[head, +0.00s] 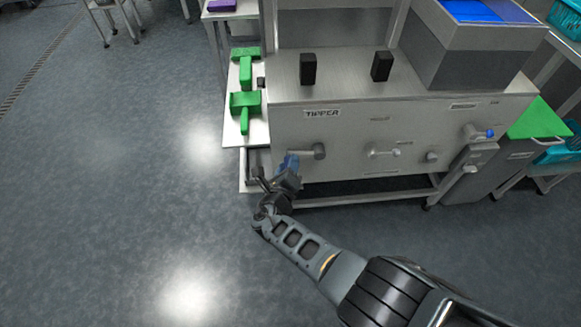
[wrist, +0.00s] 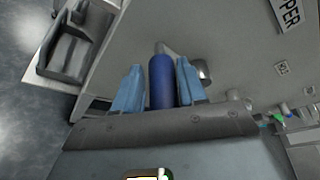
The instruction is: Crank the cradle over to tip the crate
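The tipper machine (head: 390,125) is a pale metal cabinet with a TIPPER label on its front. At the front's left, a grey crank hub (head: 319,151) carries a blue handle (head: 290,162). My gripper (head: 287,174) is at this handle. In the wrist view, the dark blue handle (wrist: 161,82) stands between the two light blue fingers (wrist: 158,88), which lie close against both its sides. The handle's far end and the crank arm are partly hidden. I cannot clearly make out a cradle or crate.
Another lever with a blue knob (head: 489,134) and a grey knob (head: 383,152) are on the front. Two black blocks (head: 308,68) stand on top. A grey box with a blue top (head: 480,50) is at right. Green scoops (head: 245,100) lie on a side shelf. The floor at left is clear.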

